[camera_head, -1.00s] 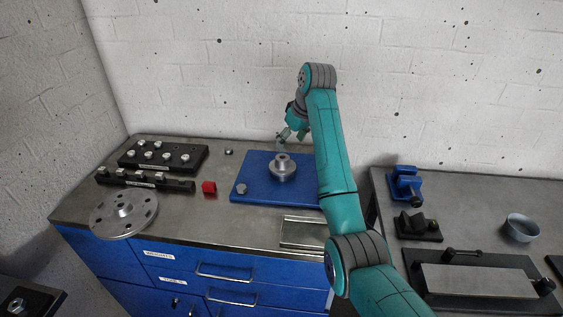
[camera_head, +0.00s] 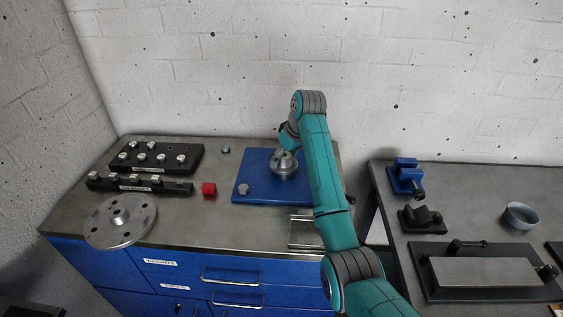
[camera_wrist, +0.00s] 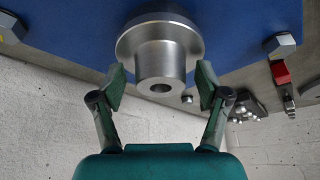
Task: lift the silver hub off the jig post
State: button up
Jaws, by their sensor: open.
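The silver hub (camera_head: 285,166) sits on the blue jig plate (camera_head: 256,193), a wide flange below and a narrower neck above. The post under it is hidden. In the wrist view the hub (camera_wrist: 160,52) shows its neck and bore facing me. My gripper (camera_wrist: 161,88) is open, one finger on either side of the neck, with visible gaps and no clear contact. In the head view my gripper (camera_head: 285,150) is small and partly hidden at the top of the hub.
A bolt head (camera_head: 243,189) stands on the plate's front left corner. A metal tray (camera_head: 304,232) is in front. The right bench holds a blue vise (camera_head: 405,176) and a bowl (camera_head: 520,215).

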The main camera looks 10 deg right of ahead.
grip_shut()
jog(key=shift+r, duration=0.1)
notch_tip(320, 180, up, 10)
dwell(0.6)
